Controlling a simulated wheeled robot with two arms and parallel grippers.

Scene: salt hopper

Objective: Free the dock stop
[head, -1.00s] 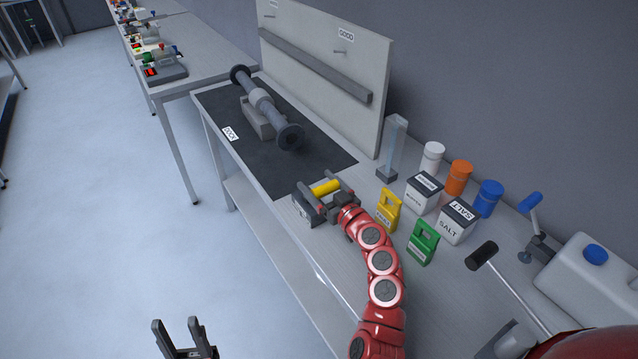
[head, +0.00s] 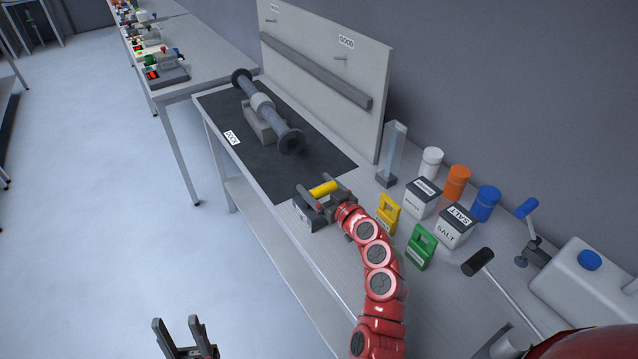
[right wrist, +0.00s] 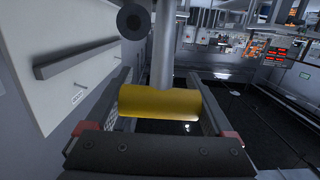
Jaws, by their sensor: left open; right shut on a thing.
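The grey pipe piece with dark flanged ends (head: 262,103) lies on a grey block (head: 263,128) on the black mat (head: 300,167), which has a DOCK label (head: 232,137). My right gripper (head: 323,190) is shut on a yellow cylinder (head: 318,190) at the bench's front edge, just off the mat's near end. The right wrist view shows the yellow cylinder (right wrist: 160,102) lying across between the fingers. A dark grey box (head: 307,213) sits by the gripper; whether it joins the cylinder is unclear. My left gripper (head: 184,335) is open and empty, off the bench over the floor. I cannot identify the dock stop.
Yellow (head: 388,214) and green (head: 420,247) tags, a SALT box (head: 456,228), another labelled box (head: 421,199) and several capped jars stand right of the gripper. A clear column (head: 393,155) stands near the upright panel (head: 330,60). A black-headed lever (head: 478,262) and a white canister (head: 590,285) are at right.

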